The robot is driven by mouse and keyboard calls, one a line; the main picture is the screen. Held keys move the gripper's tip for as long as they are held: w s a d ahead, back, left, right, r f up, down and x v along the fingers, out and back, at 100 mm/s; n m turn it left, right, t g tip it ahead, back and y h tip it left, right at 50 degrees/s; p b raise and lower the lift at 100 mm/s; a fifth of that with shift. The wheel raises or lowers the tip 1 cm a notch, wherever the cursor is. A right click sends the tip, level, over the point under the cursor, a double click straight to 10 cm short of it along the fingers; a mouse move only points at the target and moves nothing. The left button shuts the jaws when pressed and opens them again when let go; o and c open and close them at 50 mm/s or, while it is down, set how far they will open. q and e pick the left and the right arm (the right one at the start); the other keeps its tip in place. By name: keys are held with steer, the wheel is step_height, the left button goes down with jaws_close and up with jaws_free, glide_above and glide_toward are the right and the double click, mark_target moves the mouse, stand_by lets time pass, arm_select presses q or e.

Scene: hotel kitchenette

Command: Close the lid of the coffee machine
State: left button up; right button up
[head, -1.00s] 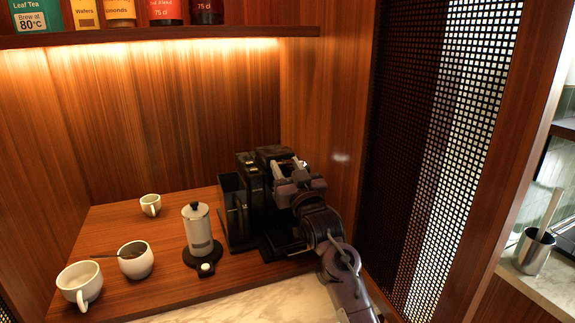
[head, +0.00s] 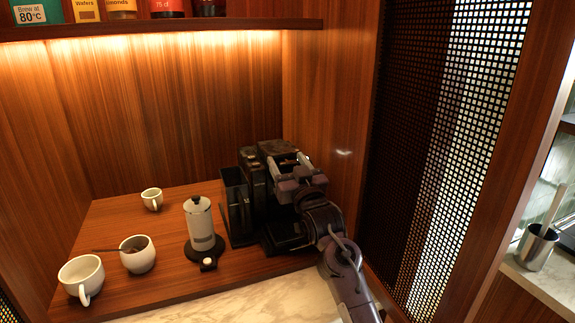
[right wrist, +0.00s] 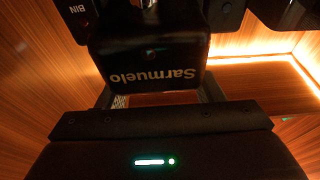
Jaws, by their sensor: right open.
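The black coffee machine (head: 246,190) stands at the right end of the wooden counter, against the side panel. Its dark top with the lid (head: 276,147) looks flat and low in the head view, but I cannot tell whether the lid is fully down. My right gripper (head: 292,163) is open at the machine's upper front, just below the top, partly hiding the front. In the right wrist view, the machine's dark body with upside-down lettering (right wrist: 178,70) fills the space ahead of and between the fingers (right wrist: 160,92); contact is unclear. My left gripper is not in view.
A white and black grinder-like canister (head: 200,225) stands left of the machine. A small cup (head: 152,198), a bowl with a spoon (head: 139,258) and a larger cup (head: 80,275) stand further left. A shelf (head: 160,28) with packages is above. The perforated panel (head: 440,150) bounds the right.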

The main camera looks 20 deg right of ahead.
stand_by(0.3)
steer(key=shift+s+f, duration=0.2)
steer(key=shift+s, duration=0.1)
steer(key=b+v, duration=0.2)
steer(key=v, duration=0.5)
steer(key=shift+r, duration=0.1)
